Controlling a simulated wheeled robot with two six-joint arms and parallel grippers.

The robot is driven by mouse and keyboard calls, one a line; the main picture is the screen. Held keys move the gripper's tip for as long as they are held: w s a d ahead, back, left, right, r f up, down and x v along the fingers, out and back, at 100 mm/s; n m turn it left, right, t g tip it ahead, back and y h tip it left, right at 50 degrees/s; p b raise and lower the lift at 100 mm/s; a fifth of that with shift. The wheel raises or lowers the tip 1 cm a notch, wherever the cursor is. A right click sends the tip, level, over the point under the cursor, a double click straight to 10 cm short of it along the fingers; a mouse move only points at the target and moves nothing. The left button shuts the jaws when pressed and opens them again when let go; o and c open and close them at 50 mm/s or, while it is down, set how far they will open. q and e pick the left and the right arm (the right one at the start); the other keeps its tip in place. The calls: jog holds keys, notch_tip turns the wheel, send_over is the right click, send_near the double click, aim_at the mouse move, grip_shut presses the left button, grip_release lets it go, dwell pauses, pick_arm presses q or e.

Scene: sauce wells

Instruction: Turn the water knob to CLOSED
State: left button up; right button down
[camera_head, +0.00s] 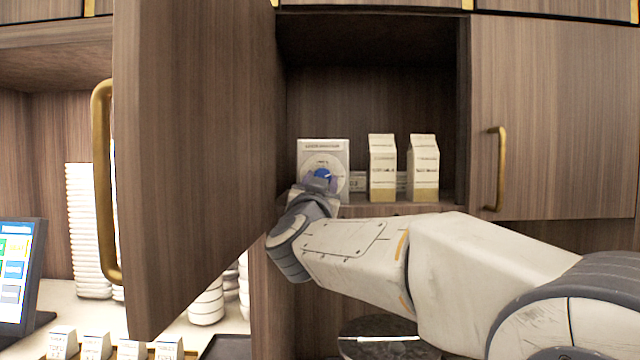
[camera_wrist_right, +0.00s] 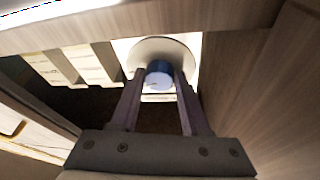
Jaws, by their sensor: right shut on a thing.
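The water knob (camera_head: 322,173) is blue and sits on a round dial of a white panel (camera_head: 312,148) inside the open cabinet. The knob also shows in the right wrist view (camera_wrist_right: 159,75), between the fingers. My right gripper (camera_head: 318,184) reaches into the cabinet and is shut on the knob. In the right wrist view my right gripper (camera_wrist_right: 158,88) has one finger on each side of the blue knob. The panel's lettering and the knob's pointing direction are too small to read. My left gripper is not in view.
The open cabinet door (camera_head: 200,150) with a brass handle stands left of my right arm. Two cartons (camera_head: 382,168) (camera_head: 423,168) stand right of the panel on the shelf. A closed door (camera_head: 560,120) is at right. Stacked white dishes (camera_head: 88,230) and a screen (camera_head: 18,275) are at left.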

jog(key=shift+a+m+g+h+p, duration=0.15)
jog(key=shift+m+g+h, duration=0.2)
jog(key=shift+m, duration=0.9)
jog(key=shift+m+g+h+p, duration=0.15)
jog(key=shift+m+h, duration=0.3)
jog(key=shift+m, duration=0.8)
jog(key=shift+c, duration=1.9)
grip_release()
jog(key=shift+r+m, duration=0.1)
jog(key=shift+m, duration=0.2)
jog(key=r, duration=0.4)
jog(key=shift+s+d+r+b, duration=0.15)
jog(key=shift+d+r+b, duration=0.05)
jog(key=shift+d+b, duration=0.15)
jog(key=s+d+r+b, duration=0.1)
jog(key=s+d+r, duration=0.4)
jog(key=d, duration=0.4)
jog(key=shift+s+d+r, duration=0.2)
jog(key=shift+s+r, duration=0.15)
jog(key=shift+r, duration=0.4)
